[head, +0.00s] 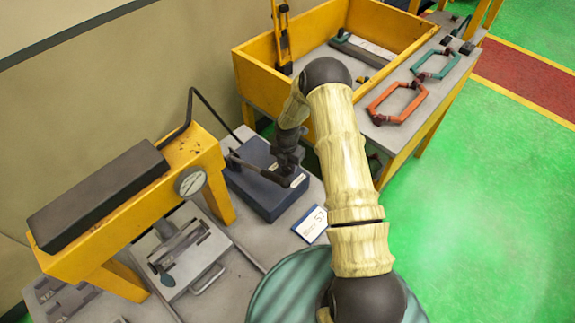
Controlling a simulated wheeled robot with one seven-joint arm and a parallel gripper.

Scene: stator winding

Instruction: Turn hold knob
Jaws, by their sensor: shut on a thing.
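A dark blue box (259,196) sits on the grey bench, with small white labels on its top. My gripper (284,174) is at the right part of the box top, pointing down, with its fingers shut at the surface. The hold knob is hidden by the fingers, so its angle cannot be told. A dark lever-like bar lies across the box top beside the fingers. My arm comes in from the lower right and bends above the box.
A yellow press frame (207,155) with a dark block (98,195) and round gauge (190,182) stands left. A grey plate with a handle (208,279) lies below it. A yellow tray (257,85) and orange (397,103) and green (436,64) frames are behind right. A sign card (311,224) is near the box.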

